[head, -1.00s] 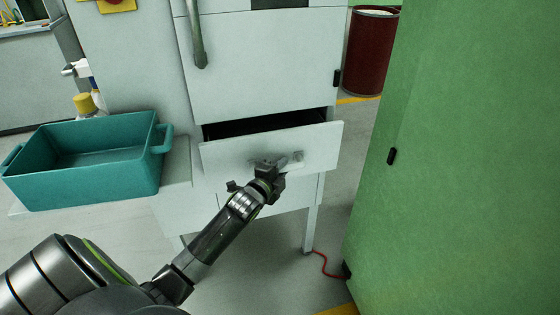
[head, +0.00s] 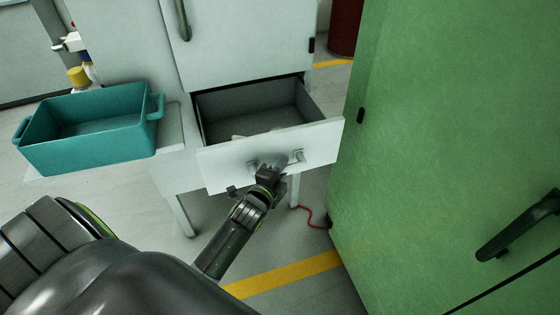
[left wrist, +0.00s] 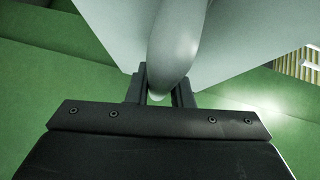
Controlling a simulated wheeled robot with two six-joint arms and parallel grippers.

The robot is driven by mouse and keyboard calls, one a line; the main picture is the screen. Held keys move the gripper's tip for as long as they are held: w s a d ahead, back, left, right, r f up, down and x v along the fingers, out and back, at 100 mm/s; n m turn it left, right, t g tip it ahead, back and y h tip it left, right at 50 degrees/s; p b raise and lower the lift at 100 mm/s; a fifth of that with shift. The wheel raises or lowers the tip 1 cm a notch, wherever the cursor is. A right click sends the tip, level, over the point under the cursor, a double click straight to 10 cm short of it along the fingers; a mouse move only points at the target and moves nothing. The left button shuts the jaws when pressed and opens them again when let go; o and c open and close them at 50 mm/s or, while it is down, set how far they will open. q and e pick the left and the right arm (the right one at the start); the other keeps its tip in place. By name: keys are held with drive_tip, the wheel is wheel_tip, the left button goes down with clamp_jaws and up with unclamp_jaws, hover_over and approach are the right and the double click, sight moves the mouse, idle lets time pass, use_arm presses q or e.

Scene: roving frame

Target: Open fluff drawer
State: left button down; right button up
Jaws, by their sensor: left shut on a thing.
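The fluff drawer (head: 320,147) is a white-fronted drawer low in a pale grey cabinet. In the head view it stands well open, showing its grey inside; a pale, fluffy-looking bit lies near the front, mostly hidden by the front panel. My left gripper (head: 266,168) is at the drawer's front and shut on its handle (head: 298,156). In the left wrist view the rounded pale handle (left wrist: 172,60) sits between the fingers (left wrist: 160,88), with the drawer front behind it. My right gripper is not in view.
A teal bin (head: 92,160) stands on a ledge left of the drawer. A large green cabinet (head: 440,120) stands close at the right. A red cable (head: 308,212) and a yellow floor stripe (head: 285,274) are below. A dark red barrel (head: 345,28) stands behind.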

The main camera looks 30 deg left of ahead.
use_arm(q)
drive_tip(key=c, duration=1.3)
unclamp_jaws()
drive_tip(key=s+d+r+b, duration=0.1)
drive_tip(key=s+r+b, duration=0.1)
drive_tip(key=s, duration=1.5)
drive_tip(key=shift+s+r, duration=0.15)
drive_tip(key=shift+r, duration=0.05)
drive_tip(key=shift+d+f, duration=0.1)
